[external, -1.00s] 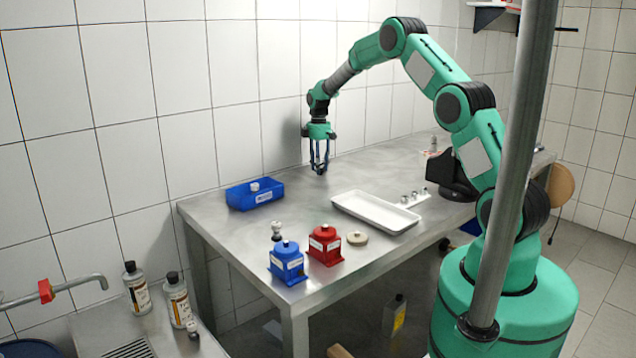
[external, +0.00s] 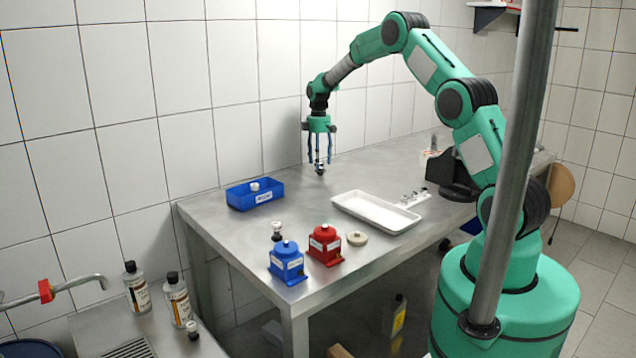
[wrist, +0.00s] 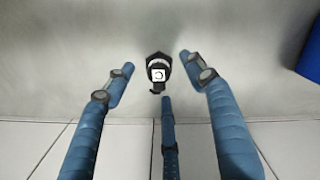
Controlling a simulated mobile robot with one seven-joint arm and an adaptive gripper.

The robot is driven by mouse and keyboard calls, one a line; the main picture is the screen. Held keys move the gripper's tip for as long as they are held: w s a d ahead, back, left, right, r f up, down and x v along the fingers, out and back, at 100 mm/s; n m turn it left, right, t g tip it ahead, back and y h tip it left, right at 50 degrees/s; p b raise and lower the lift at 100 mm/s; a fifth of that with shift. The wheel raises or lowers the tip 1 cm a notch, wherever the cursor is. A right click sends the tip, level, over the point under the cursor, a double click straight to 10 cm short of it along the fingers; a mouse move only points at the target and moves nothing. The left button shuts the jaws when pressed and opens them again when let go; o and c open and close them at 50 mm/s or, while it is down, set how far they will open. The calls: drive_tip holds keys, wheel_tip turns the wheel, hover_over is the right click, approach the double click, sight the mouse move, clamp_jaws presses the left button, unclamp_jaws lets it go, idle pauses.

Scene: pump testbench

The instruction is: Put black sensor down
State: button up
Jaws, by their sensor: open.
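In the external view the sensor (external: 320,169) is a small dark shape just below my fingertips. My gripper (external: 320,160) is open above it, pointing down. In the wrist view the blue fingers of my gripper (wrist: 157,78) are spread around the sensor, and a gap shows between each finger and the sensor.
A blue bin (external: 240,197) with a white-topped item stands to the left; its edge shows in the wrist view (wrist: 312,55). A white tray (external: 350,210) lies to the front right. Blue (external: 287,264) and red (external: 325,246) pump units stand near the front edge. The tiled wall is close behind.

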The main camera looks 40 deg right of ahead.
wheel_tip(320, 180, up, 9)
drive_tip(key=p, duration=0.2)
drive_tip(key=shift+r, duration=0.15)
idle(0.6)
drive_tip(key=s+a+r+m+t, duration=0.15)
drive_tip(key=s+a+r, duration=0.25)
drive_tip(key=s+r, duration=0.75)
drive_tip(key=s+a+r+m+t, duration=0.1)
drive_tip(key=s+a+r+m, duration=0.25)
drive_tip(key=s+r, duration=0.85)
drive_tip(key=s+a+f+m+t, duration=0.1)
drive_tip(key=s+a, duration=0.1)
drive_tip(key=s, duration=1.4)
drive_tip(key=s+a+f+m+t, duration=0.2)
drive_tip(key=s+a, duration=0.1)
drive_tip(key=s, duration=1.2)
drive_tip(key=shift+s+a, duration=0.2)
drive_tip(key=shift+s, duration=0.2)
